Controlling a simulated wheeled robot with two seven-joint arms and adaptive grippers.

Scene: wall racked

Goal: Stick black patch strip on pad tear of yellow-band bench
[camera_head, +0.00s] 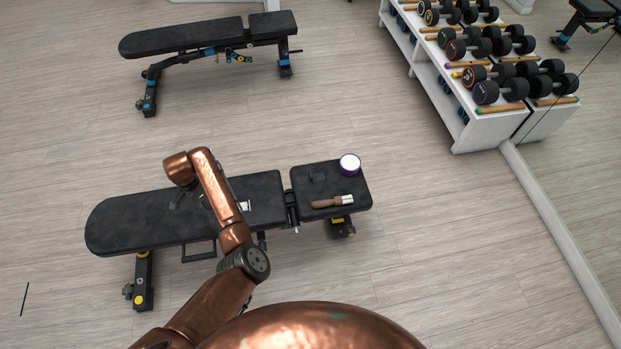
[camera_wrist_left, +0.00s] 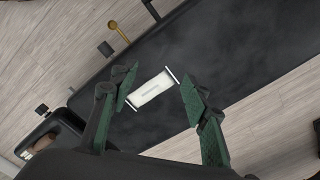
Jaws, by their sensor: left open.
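The yellow-band bench's long black pad (camera_head: 135,222) lies in front of me; it also fills the middle of the left wrist view (camera_wrist_left: 235,55). A small white rectangular piece (camera_wrist_left: 152,90) with a grey mark and thin bars at its ends lies on the pad; it shows partly beside my arm in the head view (camera_head: 244,206). I cannot tell whether it is the tear or a strip. A small dark item (camera_head: 318,177), perhaps the black patch strip, lies on the seat pad (camera_head: 354,196). My left gripper (camera_wrist_left: 158,82) is open above the white piece, apart from it.
A white-topped jar (camera_head: 349,164) and a brown-handled tool (camera_head: 332,202) are on the seat pad. A blue-marked bench (camera_head: 180,38) stands behind. A white dumbbell rack (camera_head: 465,125) stands at the right. The floor between the benches is clear.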

